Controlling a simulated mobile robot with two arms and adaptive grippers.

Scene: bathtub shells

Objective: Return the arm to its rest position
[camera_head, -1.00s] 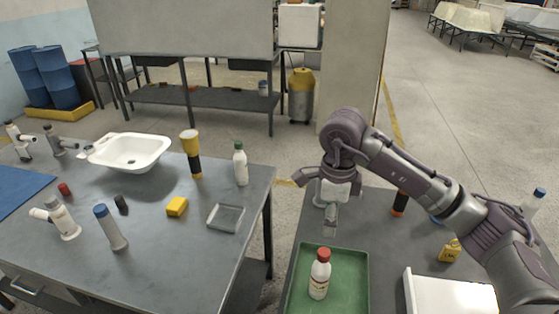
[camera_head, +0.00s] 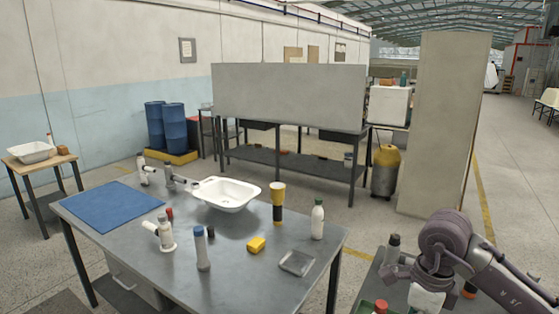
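My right arm comes in from the lower right. My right gripper (camera_head: 427,297) hangs at the bottom edge, over the right-hand table, and its fingertips are cut off or too small to tell. Just left of it the red cap of a bottle (camera_head: 380,305) shows at the bottom edge, apart from the gripper as seen here. The rest of that bottle and most of the green tray (camera_head: 364,308) are cut off by the frame. My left gripper is not in view.
A dark bottle (camera_head: 393,247) stands close beside my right arm. A floor gap separates the two tables.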

